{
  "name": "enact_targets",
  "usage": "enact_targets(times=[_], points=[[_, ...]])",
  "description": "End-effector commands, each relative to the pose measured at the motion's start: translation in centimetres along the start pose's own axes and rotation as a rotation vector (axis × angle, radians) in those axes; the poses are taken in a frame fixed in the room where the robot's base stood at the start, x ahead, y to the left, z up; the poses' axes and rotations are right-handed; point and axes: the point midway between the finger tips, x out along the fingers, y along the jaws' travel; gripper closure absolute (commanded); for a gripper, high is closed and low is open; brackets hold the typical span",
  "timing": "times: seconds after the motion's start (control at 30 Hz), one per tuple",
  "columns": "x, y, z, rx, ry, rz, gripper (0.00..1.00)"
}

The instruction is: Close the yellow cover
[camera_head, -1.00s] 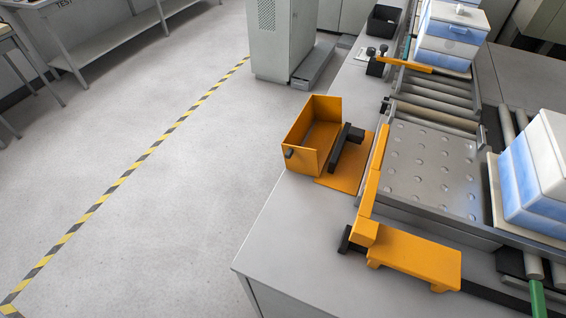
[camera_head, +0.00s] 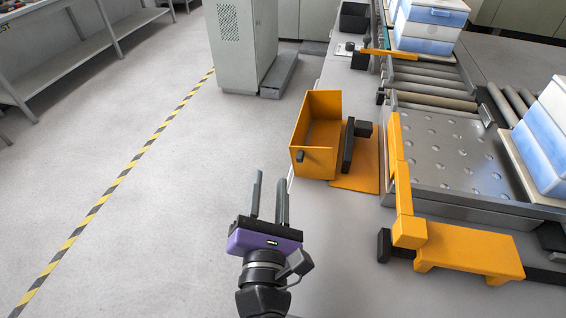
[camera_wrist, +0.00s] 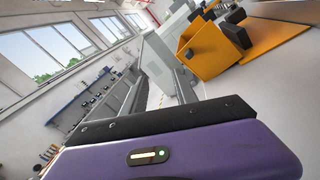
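The yellow cover (camera_head: 314,160) is an orange-yellow box-like shell with an open side, swung out to the left of its flat yellow base plate (camera_head: 362,172) at the table's left edge. A small dark handle (camera_head: 300,157) sits on its near face. A black block mechanism (camera_head: 352,145) stands on the plate beside it. My gripper (camera_head: 270,176) has a purple body and two grey fingers held apart, with nothing between them. It is in front of and to the left of the cover, apart from it. The wrist view shows the cover (camera_wrist: 207,52) at upper right, beyond the fingers.
A yellow arm and bracket (camera_head: 465,250) stand at the right front of the table (camera_head: 345,235). A perforated metal plate (camera_head: 435,155) and rollers (camera_head: 430,88) lie further right, with blue-white crates (camera_head: 545,140). A grey cabinet (camera_head: 233,50) stands behind. The floor at left is clear.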

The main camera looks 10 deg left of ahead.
Motion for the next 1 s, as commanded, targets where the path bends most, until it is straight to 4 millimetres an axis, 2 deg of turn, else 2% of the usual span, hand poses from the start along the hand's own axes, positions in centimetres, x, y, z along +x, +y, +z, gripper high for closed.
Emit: enact_targets(times=[0.1, 0.2, 0.3, 0.47, 0.8, 1.0], points=[[0.3, -2.5, 0.4, -0.315, -0.023, -0.118, 0.65], [0.1, -4.1, 0.7, -0.502, -0.019, -0.188, 0.65], [0.0, -4.8, 0.9, -0.606, -0.006, -0.220, 0.65], [0.5, -5.0, 0.9, -0.660, 0.002, -0.226, 0.65], [5.2, -6.0, 1.2, -0.657, 0.002, -0.224, 0.65], [7.2, -6.4, 1.4, -0.656, 0.002, -0.222, 0.65]])
